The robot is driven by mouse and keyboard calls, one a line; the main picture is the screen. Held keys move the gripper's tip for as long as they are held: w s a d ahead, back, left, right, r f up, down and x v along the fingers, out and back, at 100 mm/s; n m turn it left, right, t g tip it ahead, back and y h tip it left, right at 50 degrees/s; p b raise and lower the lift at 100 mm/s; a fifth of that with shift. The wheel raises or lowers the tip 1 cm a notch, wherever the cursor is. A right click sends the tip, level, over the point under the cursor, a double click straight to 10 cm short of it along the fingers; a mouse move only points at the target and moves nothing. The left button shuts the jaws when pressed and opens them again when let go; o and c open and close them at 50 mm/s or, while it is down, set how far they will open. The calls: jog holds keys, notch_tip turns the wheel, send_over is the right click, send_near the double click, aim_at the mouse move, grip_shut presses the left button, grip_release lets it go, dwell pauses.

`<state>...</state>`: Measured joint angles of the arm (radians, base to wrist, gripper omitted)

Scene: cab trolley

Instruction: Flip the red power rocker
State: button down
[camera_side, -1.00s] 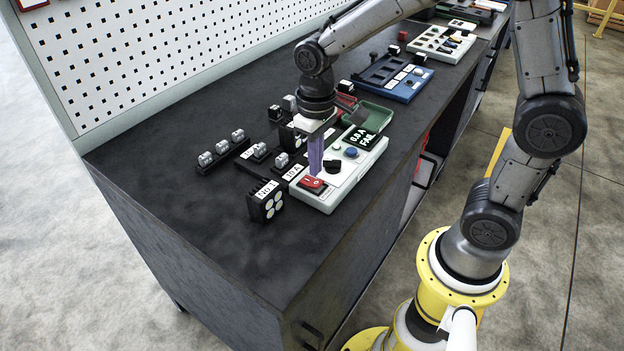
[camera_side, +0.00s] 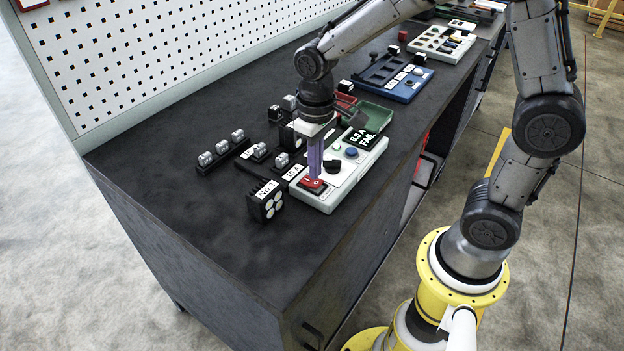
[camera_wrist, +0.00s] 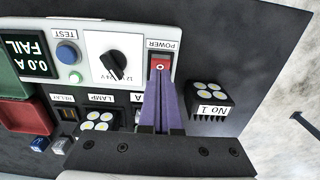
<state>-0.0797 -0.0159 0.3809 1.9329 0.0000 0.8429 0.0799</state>
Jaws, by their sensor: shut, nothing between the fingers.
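The red power rocker (camera_side: 312,185) sits at the near end of a pale control panel (camera_side: 327,207). In the wrist view the rocker (camera_wrist: 160,64) lies under the "POWER" label, and a small round mark shows on it. My gripper (camera_side: 316,176) points down with its purple fingers shut and empty. Its tips are at the rocker and look to be touching it or just above it; I cannot tell which. In the wrist view the fingertips (camera_wrist: 159,78) cover the lower part of the rocker.
A black selector knob (camera_wrist: 113,66), a blue TEST button (camera_wrist: 67,53) and a display reading "0.0 A FAIL" (camera_wrist: 22,54) share the panel. A block marked "No 1" (camera_wrist: 208,97) stands close by. The bench front left (camera_side: 230,250) is clear.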

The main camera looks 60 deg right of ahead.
aim_at(316, 182)
jog(key=shift+f, duration=1)
jog(key=shift+r, duration=3.55)
jog(key=s+d+r+t, duration=0.2)
jog(key=s+r+t, duration=0.1)
jog(key=s+r, duration=0.4)
jog(key=s+t, duration=0.2)
jog(key=s, duration=0.7)
jog(key=shift+d+f+t, duration=0.25)
jog(key=shift+d+t, duration=0.05)
